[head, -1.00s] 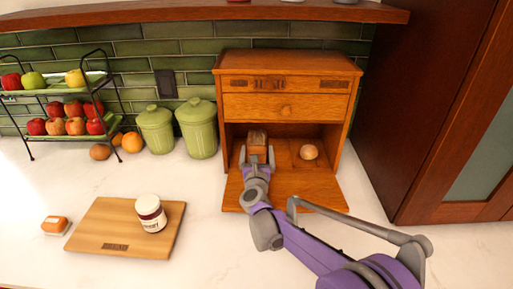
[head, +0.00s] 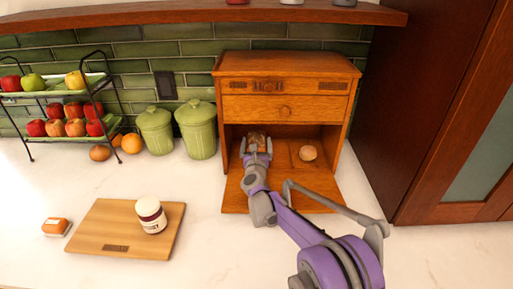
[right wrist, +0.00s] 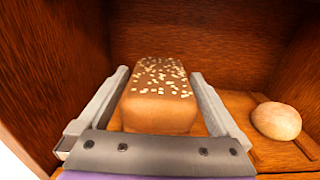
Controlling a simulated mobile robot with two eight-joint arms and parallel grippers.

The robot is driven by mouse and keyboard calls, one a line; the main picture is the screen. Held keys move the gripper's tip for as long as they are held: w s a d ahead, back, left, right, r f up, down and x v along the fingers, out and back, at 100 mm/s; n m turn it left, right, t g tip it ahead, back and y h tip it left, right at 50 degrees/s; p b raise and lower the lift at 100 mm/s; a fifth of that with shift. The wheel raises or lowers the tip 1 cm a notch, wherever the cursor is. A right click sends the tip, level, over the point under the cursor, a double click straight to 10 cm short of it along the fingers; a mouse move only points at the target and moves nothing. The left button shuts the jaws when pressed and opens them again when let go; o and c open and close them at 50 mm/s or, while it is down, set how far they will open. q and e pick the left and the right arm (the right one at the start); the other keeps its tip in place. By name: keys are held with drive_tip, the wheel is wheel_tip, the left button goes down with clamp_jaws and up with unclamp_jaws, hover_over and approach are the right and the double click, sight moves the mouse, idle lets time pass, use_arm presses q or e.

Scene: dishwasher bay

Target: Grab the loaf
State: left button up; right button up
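The loaf (right wrist: 158,98) is a brown block of bread with pale seeds on top. It lies inside the open compartment of the wooden bread box (head: 285,107), on the left, and its top shows in the head view (head: 257,136). My right gripper (head: 256,148) reaches into the compartment. In the right wrist view its two fingers (right wrist: 160,92) are spread, one on each side of the loaf, with a gap visible near each side. My left gripper is in neither view.
A round bun (head: 307,153) lies right of the loaf in the compartment. The box's side walls are close by, and its door (head: 310,190) lies folded down. A cutting board (head: 100,230) with a jar (head: 151,214) and two green canisters (head: 197,128) stand to the left.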

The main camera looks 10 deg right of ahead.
drive_tip(key=c, duration=1.3)
drive_tip(key=shift+r, duration=0.1)
